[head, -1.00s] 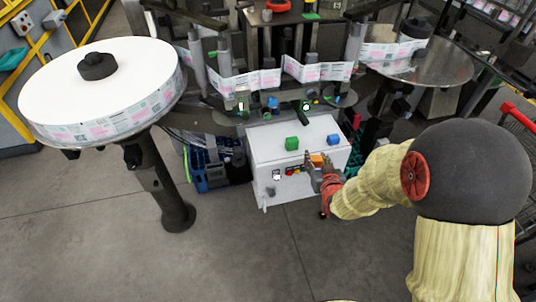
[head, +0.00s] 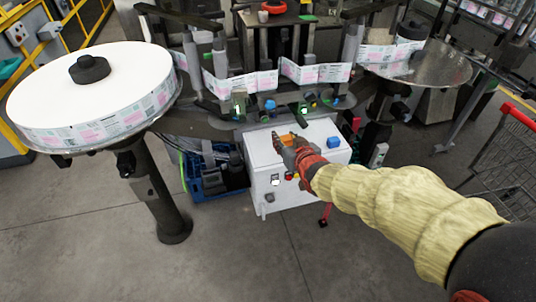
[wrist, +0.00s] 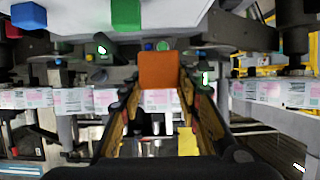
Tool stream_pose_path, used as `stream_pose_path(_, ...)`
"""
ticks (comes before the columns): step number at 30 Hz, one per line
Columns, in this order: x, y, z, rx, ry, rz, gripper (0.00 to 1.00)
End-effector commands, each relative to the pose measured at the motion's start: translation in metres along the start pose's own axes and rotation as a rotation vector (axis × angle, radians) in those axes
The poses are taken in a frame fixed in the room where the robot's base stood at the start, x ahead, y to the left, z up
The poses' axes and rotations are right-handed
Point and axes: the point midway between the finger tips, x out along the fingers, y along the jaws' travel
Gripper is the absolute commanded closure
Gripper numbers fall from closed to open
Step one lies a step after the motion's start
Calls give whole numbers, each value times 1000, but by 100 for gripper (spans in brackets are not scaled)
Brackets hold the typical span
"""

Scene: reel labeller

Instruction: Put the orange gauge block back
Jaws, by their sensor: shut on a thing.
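The orange gauge block (wrist: 158,72) is between the two fingertips of my gripper (wrist: 160,92) in the wrist view. In the head view the block (head: 287,139) shows as a small orange patch at the tip of my gripper (head: 284,145), over the left part of the white cabinet top (head: 312,131). My gripper is shut on the block. In the wrist view the block looks clear of the cabinet top. The fingers hide part of its sides.
A blue block (head: 333,142) stands on the cabinet top, right of my gripper. A green block (wrist: 126,15) shows in the wrist view; my gripper hides it in the head view. The label web (head: 316,73) and labeller posts stand behind. A large white reel (head: 85,90) is at left.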

Motion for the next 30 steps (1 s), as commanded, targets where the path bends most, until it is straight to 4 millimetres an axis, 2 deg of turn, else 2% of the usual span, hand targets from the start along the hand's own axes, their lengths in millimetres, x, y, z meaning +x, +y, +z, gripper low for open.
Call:
stream_pose_path(1, 13, -8, 4, 0, -1, -3, 97)
stream_pose_path(3, 28, -16, 6, -1, -2, -4, 97)
stream_pose_path(6, 46, -22, 20, -1, -4, -2, 97)
stream_pose_path(10, 64, -29, 30, 0, -1, -1, 97)
stream_pose_path(20, 85, -38, 42, -1, -1, -1, 97)
stream_pose_path(26, 96, -37, 69, -1, -1, 0, 97)
stream_pose_path(30, 96, -37, 68, -1, 1, 0, 97)
